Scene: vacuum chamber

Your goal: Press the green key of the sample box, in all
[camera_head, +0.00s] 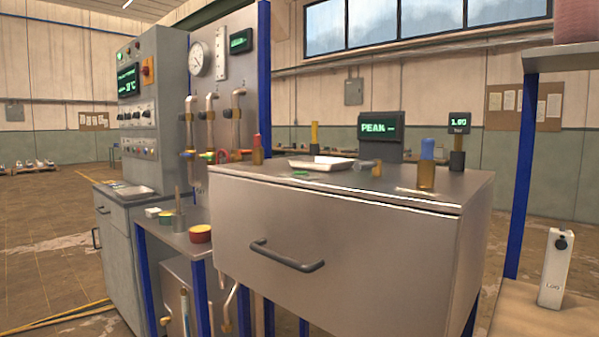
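I cannot tell for certain which thing is the sample box. A small pale box (152,212) sits on the low bench at the left, with a small green piece (166,215) beside it or on it. A flat green piece (300,173) also lies on top of the steel drawer cabinet (335,232), near its left front edge, by a shallow white tray (321,163). Both green pieces are too small to tell whether either is a key. Neither of my grippers is in view.
The cabinet has a dark handle (287,256) on its front. A blue-capped bottle (427,165) and a PEAK display (379,127) stand on top. A grey control panel (150,110) stands at the left. Floor at the left is open.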

